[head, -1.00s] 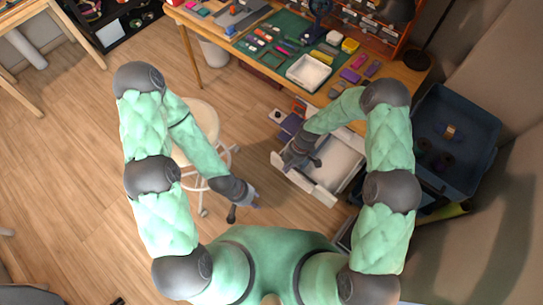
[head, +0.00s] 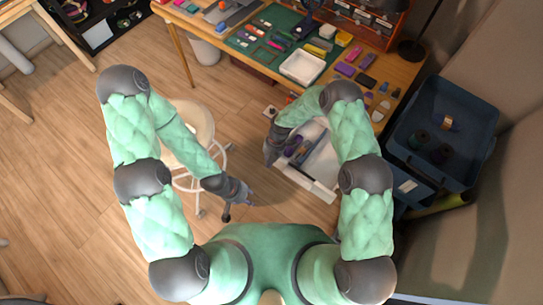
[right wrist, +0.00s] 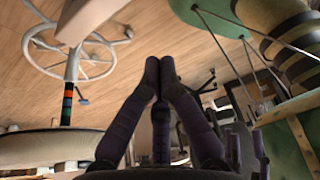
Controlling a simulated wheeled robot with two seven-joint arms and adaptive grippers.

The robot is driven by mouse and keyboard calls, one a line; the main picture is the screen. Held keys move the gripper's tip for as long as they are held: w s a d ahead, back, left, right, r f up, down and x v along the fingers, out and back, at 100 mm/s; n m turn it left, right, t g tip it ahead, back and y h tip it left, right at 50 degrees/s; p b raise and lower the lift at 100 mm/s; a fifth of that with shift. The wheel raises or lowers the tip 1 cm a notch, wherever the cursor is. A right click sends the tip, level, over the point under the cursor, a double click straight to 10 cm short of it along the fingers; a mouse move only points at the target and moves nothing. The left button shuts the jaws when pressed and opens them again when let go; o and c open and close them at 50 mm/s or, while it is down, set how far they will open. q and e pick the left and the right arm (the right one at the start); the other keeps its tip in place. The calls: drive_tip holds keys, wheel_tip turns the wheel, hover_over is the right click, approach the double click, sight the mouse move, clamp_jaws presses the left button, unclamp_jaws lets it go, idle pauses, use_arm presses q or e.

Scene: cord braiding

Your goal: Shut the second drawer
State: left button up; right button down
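A white drawer (head: 310,186) stands open below the worktable in the head view, its front panel toward me. Bluish and dark items (head: 297,148) show inside its far left part. I cannot tell its place in the stack. My right gripper (head: 271,158) is at the drawer's left end, near the front corner; contact cannot be told. In the right wrist view its two dark fingers (right wrist: 160,62) meet at the tips with nothing seen between them. My left gripper (head: 246,195) hangs over the floor, left of the drawer and apart from it; its fingers are too small to read.
A stool (head: 190,125) stands left of the drawer. The worktable (head: 385,80) bears a white tray (head: 303,67) and several small items. A blue bin (head: 460,105) with spools stands right. Open wooden floor (head: 70,190) lies at the left.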

drive_tip(key=shift+w+d+f+b, duration=0.3)
drive_tip(key=shift+w+d+f, duration=0.1)
drive_tip(key=shift+w+d, duration=0.25)
drive_tip(key=shift+w+d+f+b, duration=0.25)
drive_tip(key=shift+w+d+f, duration=0.15)
drive_tip(key=shift+w, duration=0.35)
drive_tip(key=w+d+b, duration=0.1)
drive_tip(key=w+b, duration=0.1)
drive_tip(key=w+d+b, duration=0.1)
drive_tip(key=w+d, duration=0.1)
drive_tip(key=w+d+b, duration=0.1)
drive_tip(key=w+b, duration=0.1)
drive_tip(key=shift+w+d+f+b, duration=0.15)
drive_tip(key=shift+w+d+b, duration=0.15)
drive_tip(key=shift+w+d, duration=0.35)
drive_tip(key=shift+r, duration=0.25)
